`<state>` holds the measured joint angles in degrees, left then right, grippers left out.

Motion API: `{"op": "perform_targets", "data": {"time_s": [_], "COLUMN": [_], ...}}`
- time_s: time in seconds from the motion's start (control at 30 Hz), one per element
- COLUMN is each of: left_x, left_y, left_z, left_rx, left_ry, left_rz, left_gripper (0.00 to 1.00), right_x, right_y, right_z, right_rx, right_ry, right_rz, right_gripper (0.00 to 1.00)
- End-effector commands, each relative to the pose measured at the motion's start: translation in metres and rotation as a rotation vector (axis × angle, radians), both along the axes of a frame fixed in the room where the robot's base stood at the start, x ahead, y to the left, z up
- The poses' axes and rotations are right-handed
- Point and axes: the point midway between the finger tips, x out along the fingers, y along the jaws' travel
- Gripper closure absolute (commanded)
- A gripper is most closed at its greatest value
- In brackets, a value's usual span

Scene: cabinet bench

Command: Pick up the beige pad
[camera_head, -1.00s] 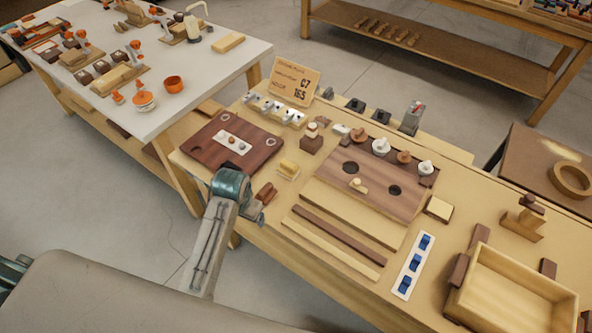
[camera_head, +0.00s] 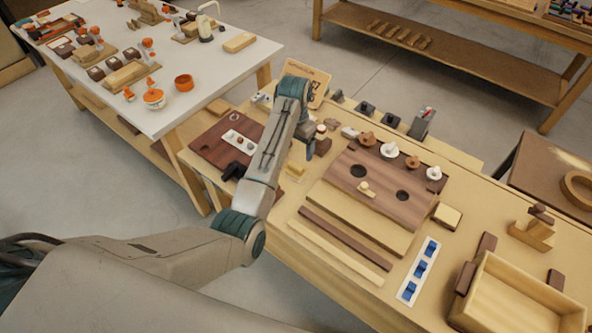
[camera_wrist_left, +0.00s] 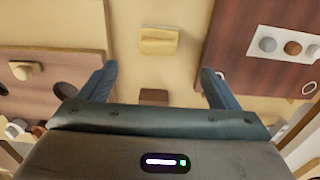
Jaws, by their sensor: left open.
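The beige pad (camera_head: 295,170) is a small pale-yellow block on the bench, between the dark brown tray board and the holed board. My forearm partly covers it in the head view. In the left wrist view the beige pad (camera_wrist_left: 158,41) lies flat beyond the fingertips, roughly centred between them. My left gripper (camera_wrist_left: 158,74) is open and empty, its fingers apart above the bench. In the head view the left gripper (camera_head: 314,149) is behind the pad, pointing down. My right gripper is not in view.
A dark brown block (camera_wrist_left: 153,97) shows between my fingers, nearer than the pad. The tray board (camera_wrist_left: 250,45) is at the right and the holed board (camera_wrist_left: 45,65) at the left in the wrist view. A wooden box (camera_head: 515,292) stands at the front right.

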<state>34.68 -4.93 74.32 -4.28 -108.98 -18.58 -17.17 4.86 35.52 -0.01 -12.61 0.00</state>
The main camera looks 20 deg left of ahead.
Motion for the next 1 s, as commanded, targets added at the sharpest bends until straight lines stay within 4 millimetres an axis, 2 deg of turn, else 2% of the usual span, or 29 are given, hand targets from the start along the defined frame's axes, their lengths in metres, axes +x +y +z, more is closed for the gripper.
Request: {"op": "perform_targets", "data": {"time_s": [0.2,0.5,0.73,0.87,1.0], "left_x": [-0.001,-0.001,0.000,0.000,0.000], "left_y": [0.000,-0.001,-0.003,-0.003,-0.003], "left_z": [-0.034,-0.059,-0.092,-0.102,-0.104], "left_rx": [0.000,0.000,0.001,0.001,0.000], "left_ry": [0.006,0.004,0.005,0.002,0.001], "left_rz": [-0.001,0.000,0.001,0.001,0.001], "left_gripper": [0.16,0.16,0.16,0.16,0.16], "right_x": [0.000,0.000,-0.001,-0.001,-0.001], "right_y": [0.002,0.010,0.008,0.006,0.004], "right_z": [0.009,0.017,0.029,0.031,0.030], "right_rx": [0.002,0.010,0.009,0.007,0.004], "right_ry": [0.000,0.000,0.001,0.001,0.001], "right_rz": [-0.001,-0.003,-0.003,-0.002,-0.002], "right_gripper": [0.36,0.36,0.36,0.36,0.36]}}
